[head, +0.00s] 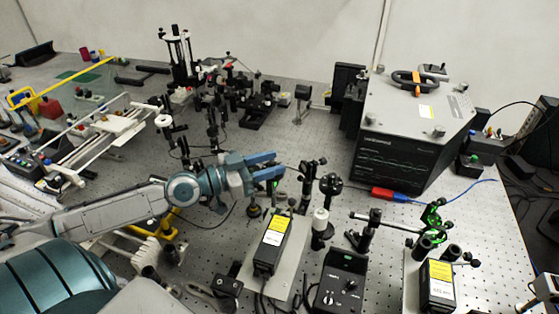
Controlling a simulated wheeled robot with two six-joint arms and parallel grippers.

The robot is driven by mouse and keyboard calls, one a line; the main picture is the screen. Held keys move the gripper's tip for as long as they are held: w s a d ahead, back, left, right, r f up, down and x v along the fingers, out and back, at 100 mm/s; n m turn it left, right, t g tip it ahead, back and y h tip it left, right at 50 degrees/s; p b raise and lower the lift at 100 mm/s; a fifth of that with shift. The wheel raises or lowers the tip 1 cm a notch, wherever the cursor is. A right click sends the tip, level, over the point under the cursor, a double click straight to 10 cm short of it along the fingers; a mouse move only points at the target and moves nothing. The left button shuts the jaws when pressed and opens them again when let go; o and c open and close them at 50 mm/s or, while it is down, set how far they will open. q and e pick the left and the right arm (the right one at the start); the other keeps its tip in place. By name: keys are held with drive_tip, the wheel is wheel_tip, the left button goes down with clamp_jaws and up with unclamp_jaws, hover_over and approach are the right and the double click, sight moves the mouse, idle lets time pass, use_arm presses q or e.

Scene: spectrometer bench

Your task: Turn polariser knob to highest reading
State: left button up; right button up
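My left gripper (280,164) reaches in from the left over the bench. Its two blue fingers point right, with a gap between them and nothing visible in it. Just right of the fingertips stand black post-mounted optics (309,172) and a dark round mount (331,184) on a post; I cannot tell for sure which part is the polariser knob. The fingers look apart from these mounts. A black instrument (410,150) with green traces on its front stands at the back right; any number on it is too small to read. My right gripper is not in view.
A yellow-labelled black box (271,243) stands on a plate in front of the gripper. A black control box (340,283) with a knob and another labelled box (437,284) are to its right. Crowded optics (262,105) stand behind. Bare perforated bench (310,137) lies beyond the fingers.

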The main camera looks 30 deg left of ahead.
use_arm(q)
drive_tip(key=shift+w+d+r+p, duration=0.2)
drive_tip(key=shift+w+p, duration=0.25)
drive_tip(key=shift+p, duration=0.1)
drive_tip(key=shift+p+x, duration=0.6)
drive_tip(key=shift+x, duration=0.3)
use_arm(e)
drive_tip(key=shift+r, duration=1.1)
use_arm(q)
drive_tip(key=shift+d+f, duration=0.1)
drive_tip(key=shift+f, duration=0.1)
clamp_jaws()
drive_tip(key=m+h+b, duration=0.1)
drive_tip(key=b, duration=0.6)
drive_tip(key=shift+f+g, duration=0.35)
drive_tip(key=shift+g, duration=0.05)
drive_tip(key=h+b, duration=0.1)
drive_tip(key=b, duration=0.4)
drive_tip(key=shift+m+g, duration=0.3)
drive_tip(key=shift+m, duration=0.1)
drive_tip(key=shift+s+d+r+b, duration=0.1)
drive_tip(key=shift+s+r+b, duration=0.1)
drive_tip(key=shift+b, duration=0.25)
drive_tip(key=shift+r, duration=0.15)
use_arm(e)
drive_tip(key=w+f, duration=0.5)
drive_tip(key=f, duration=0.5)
